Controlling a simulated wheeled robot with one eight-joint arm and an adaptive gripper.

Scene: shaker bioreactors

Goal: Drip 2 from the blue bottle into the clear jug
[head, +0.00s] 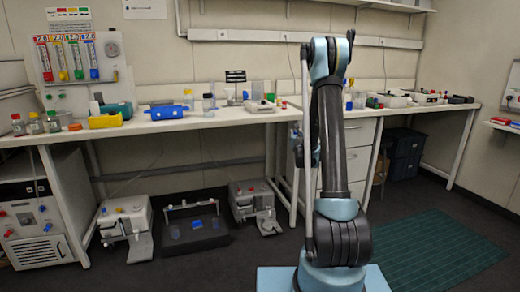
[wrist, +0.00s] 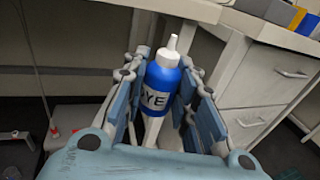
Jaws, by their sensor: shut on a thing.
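The blue bottle (wrist: 161,82) has a white cap with a narrow nozzle and a white label with the letters "YE" showing. My gripper (wrist: 165,72) is shut on it, with a finger on each side. The bottle looks roughly upright in the wrist view, nozzle at the top. In the head view my arm hides the gripper and the held bottle. Small clear containers (head: 257,90) stand on the back bench in the head view; I cannot tell which is the clear jug. No jug shows in the wrist view.
The long bench (head: 165,126) carries a blue rack (head: 168,112), a yellow box (head: 105,121) and small bottles. White drawers (wrist: 259,91) stand under a bench at the right of the wrist view. Machines (head: 125,217) sit on the floor at left. A green mat (head: 435,255) lies clear at right.

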